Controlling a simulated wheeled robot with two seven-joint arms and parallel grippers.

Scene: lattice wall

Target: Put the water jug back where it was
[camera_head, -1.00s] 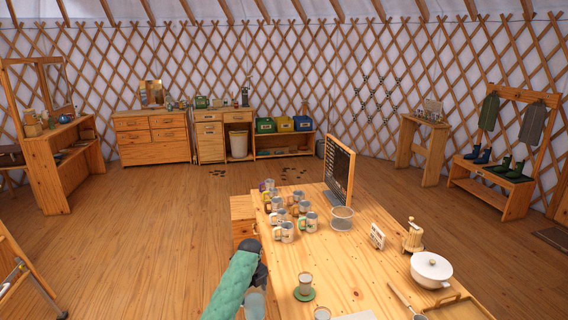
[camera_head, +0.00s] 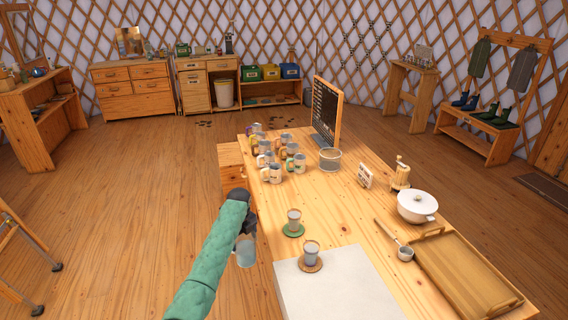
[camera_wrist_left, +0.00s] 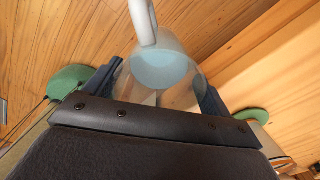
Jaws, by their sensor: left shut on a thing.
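The water jug (camera_head: 245,254) is clear with a pale blue tint, and hangs beside the left edge of the wooden table (camera_head: 330,218). My left gripper (camera_head: 244,230), at the end of a green-sleeved arm, is shut on it. In the left wrist view the jug (camera_wrist_left: 162,68) sits between the two dark fingers (camera_wrist_left: 160,92), with its pale handle at the top. The gripper partly hides the jug in the head view. My right gripper is not in view.
Several mugs (camera_head: 272,172) stand farther back.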

